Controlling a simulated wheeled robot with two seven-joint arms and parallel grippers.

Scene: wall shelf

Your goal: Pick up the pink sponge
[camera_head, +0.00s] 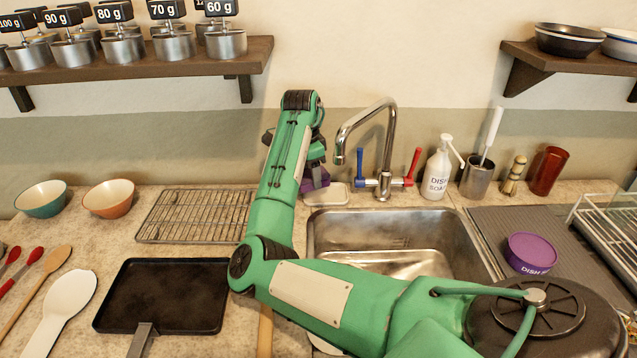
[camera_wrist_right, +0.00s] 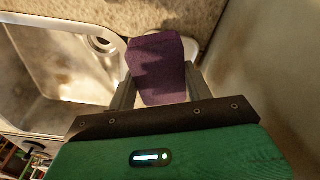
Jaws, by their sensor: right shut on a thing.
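The pink sponge, purple-looking in this light, shows in the right wrist view (camera_wrist_right: 157,60) between the two fingers. In the head view a small part of the sponge (camera_head: 314,183) shows below my right gripper (camera_head: 316,168), left of the faucet behind the sink. My right gripper is shut on the sponge, with a finger against each side. A pale soap dish (camera_head: 333,195) is beside and partly behind the sponge; I cannot tell whether the sponge touches it. My left gripper is not in view.
The faucet (camera_head: 388,135) with blue and red handles stands just right of the gripper, and the sink (camera_head: 440,240) lies in front. A white soap bottle (camera_head: 437,172) is further right. A wire rack (camera_head: 192,215) and black tray (camera_head: 165,297) lie left of my arm.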

